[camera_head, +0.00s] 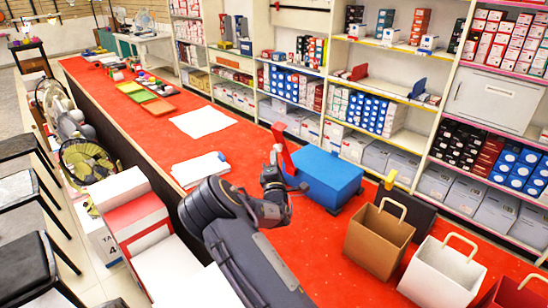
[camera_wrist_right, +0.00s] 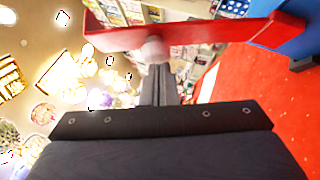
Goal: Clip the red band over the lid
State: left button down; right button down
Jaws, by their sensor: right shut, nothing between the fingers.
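A blue box (camera_head: 327,176) with a closed-looking lid stands on the red counter. A red band (camera_head: 283,148) stands up, tilted, at the box's left end, not lying over the lid. In the wrist view the red band (camera_wrist_right: 215,33) crosses the top of the picture, and part of the blue box (camera_wrist_right: 297,38) shows at the upper right. My right gripper (camera_head: 272,168) is beside the band, left of the box. Its fingers are shut and empty, and their tips (camera_wrist_right: 156,52) appear at or very near the band; contact is unclear. My left gripper is out of view.
The red counter (camera_head: 325,250) is bare in front of the box. A brown bag (camera_head: 377,243) and a white bag (camera_head: 440,275) stand to the right. White papers (camera_head: 203,121) lie farther back. Stocked shelves (camera_head: 385,105) line the wall behind.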

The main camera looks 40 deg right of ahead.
aim_at(287, 149)
jog(key=shift+r, duration=0.1)
dwell(0.3)
